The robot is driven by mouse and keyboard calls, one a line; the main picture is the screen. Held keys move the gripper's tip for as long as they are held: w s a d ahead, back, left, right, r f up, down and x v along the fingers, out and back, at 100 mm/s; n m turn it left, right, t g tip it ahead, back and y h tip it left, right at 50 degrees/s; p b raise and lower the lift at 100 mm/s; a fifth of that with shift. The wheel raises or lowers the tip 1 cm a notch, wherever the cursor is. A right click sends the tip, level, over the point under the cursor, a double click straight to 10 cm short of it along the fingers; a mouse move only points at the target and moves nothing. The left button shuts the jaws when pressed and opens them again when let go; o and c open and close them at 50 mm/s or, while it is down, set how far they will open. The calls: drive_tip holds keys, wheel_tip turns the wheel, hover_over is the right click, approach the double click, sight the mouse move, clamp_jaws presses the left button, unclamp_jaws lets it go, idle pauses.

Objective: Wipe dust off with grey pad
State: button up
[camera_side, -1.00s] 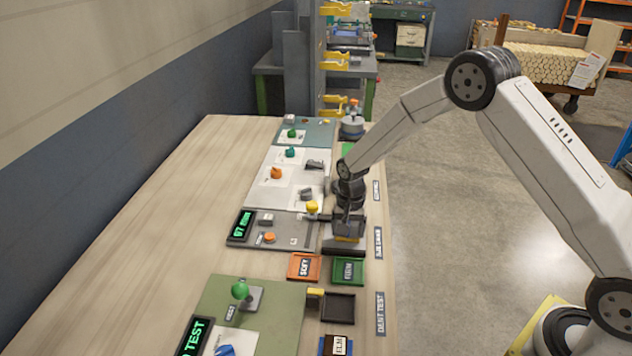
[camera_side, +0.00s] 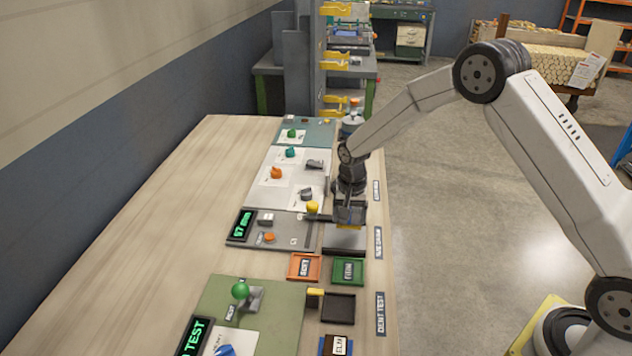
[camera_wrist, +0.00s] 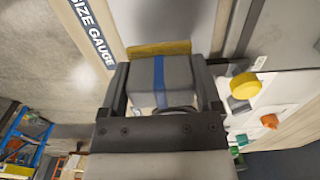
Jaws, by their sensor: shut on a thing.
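My gripper (camera_side: 349,216) is shut on a grey block with a blue stripe, the grey pad (camera_wrist: 172,75). In the wrist view the pad sits between both fingers, with a yellow strip (camera_wrist: 158,48) along its far side. In the side view my gripper is at the far part of a grey plate (camera_side: 343,240) on the bench's right side. The pad is mostly hidden there, and I cannot tell whether it touches the plate. I cannot make out any dust.
A yellow knob (camera_side: 312,207) stands close left of my gripper, on a panel with a green-lit display (camera_side: 240,226). An orange tray (camera_side: 304,266) and a green tray (camera_side: 348,270) lie nearer. A size gauge label (camera_wrist: 90,30) shows beside the pad. The bench's left side is clear.

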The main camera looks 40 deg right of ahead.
drive_tip(key=shift+r, duration=2.6)
